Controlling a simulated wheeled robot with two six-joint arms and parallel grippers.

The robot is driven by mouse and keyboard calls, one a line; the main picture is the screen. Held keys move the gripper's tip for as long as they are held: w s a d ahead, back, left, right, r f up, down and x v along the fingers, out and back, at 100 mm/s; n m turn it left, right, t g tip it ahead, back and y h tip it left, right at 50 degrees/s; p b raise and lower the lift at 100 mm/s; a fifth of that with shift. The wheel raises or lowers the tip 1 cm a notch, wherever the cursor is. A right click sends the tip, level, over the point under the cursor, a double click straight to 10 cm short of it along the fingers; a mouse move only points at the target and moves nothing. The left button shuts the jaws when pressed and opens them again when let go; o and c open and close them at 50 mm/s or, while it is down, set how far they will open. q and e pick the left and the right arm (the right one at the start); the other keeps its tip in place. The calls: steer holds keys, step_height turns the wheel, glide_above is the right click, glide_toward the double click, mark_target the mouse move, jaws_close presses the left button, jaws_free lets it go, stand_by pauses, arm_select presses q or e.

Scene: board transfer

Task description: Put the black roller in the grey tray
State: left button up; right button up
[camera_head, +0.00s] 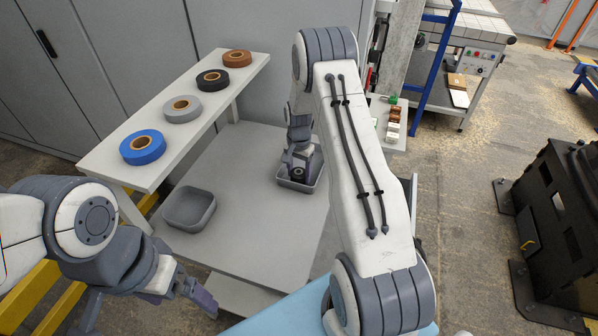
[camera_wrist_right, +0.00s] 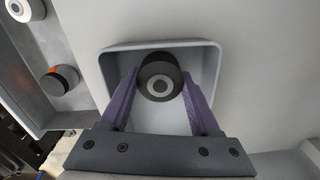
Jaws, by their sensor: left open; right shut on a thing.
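The black roller (camera_wrist_right: 160,78) is between the purple fingers of my right gripper (camera_wrist_right: 161,88) in the right wrist view. In the head view my right gripper (camera_head: 299,163) points down into this tray (camera_head: 315,182), and the roller is mostly hidden. A second grey tray (camera_head: 188,222) stands empty to the left on the table. My left gripper (camera_head: 198,298) is open and empty near the table's front left.
A raised shelf (camera_head: 205,130) along the back left holds a blue tape roll (camera_head: 143,147), a grey one (camera_head: 182,109), a black one (camera_head: 213,79) and a brown one (camera_head: 237,58). The pale table (camera_head: 235,165) is bare between the trays. A bin (camera_wrist_right: 45,110) with small parts lies beside the tray.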

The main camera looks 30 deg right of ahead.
mark_target(299, 171)
steer(key=shift+f, duration=0.1)
steer(key=shift+f, duration=0.15)
steer(key=o, duration=1.5)
steer(key=shift+c, duration=0.2)
steer(key=shift+r, duration=0.2)
steer(key=shift+r, duration=0.25)
step_height(299, 171, up, 12)
steer(key=b, duration=0.3)
steer(key=shift+f, duration=0.15)
